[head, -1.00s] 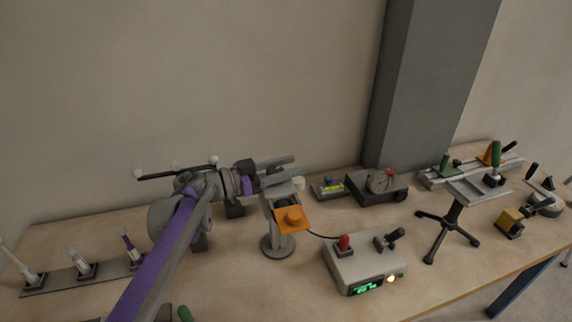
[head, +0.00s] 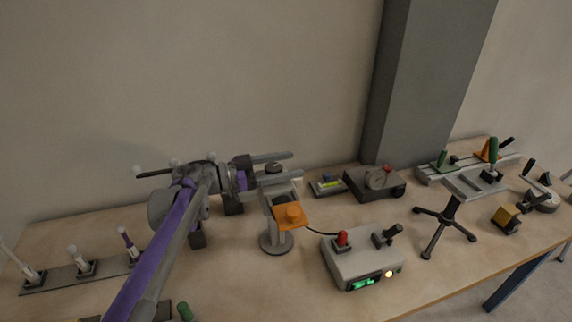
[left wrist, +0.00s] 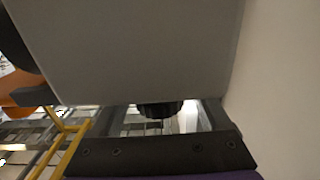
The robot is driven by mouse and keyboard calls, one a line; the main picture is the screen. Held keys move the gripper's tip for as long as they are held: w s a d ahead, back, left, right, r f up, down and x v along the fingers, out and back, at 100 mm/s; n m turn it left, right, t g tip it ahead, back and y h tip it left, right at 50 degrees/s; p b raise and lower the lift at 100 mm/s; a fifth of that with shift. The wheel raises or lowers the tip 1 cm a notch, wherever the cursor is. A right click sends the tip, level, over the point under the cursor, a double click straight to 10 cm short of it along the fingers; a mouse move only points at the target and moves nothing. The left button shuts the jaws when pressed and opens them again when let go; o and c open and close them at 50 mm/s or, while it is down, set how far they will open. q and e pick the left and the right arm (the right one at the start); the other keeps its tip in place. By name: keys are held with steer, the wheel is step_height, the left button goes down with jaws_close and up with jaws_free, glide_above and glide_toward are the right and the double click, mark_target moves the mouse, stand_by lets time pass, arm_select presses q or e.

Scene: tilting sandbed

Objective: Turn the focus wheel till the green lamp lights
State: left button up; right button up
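My left gripper (head: 296,167) is at the top of a grey stand (head: 276,242) with an orange plate (head: 291,215). Its fingers are apart. A dark round knob (head: 274,168), which looks like the focus wheel, shows between them; it also shows in the left wrist view (left wrist: 160,108), with gaps at its sides. I cannot tell whether a finger touches it. A cable joins the stand to a grey control box (head: 346,262). The box has a glowing green display (head: 363,283) and a pale yellow lit lamp (head: 389,273). I cannot make out a lit green lamp. My right gripper is out of view.
A dark box with a dial (head: 375,182) stands behind. A strip with white-topped levers (head: 80,268) lies at left.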

arm_select(q)
steer(key=v, duration=1)
steer(key=shift+s+a, duration=0.15)
steer(key=shift+a, duration=0.25)
steer(key=shift+r+t, duration=0.15)
steer(key=shift+t, duration=0.15)
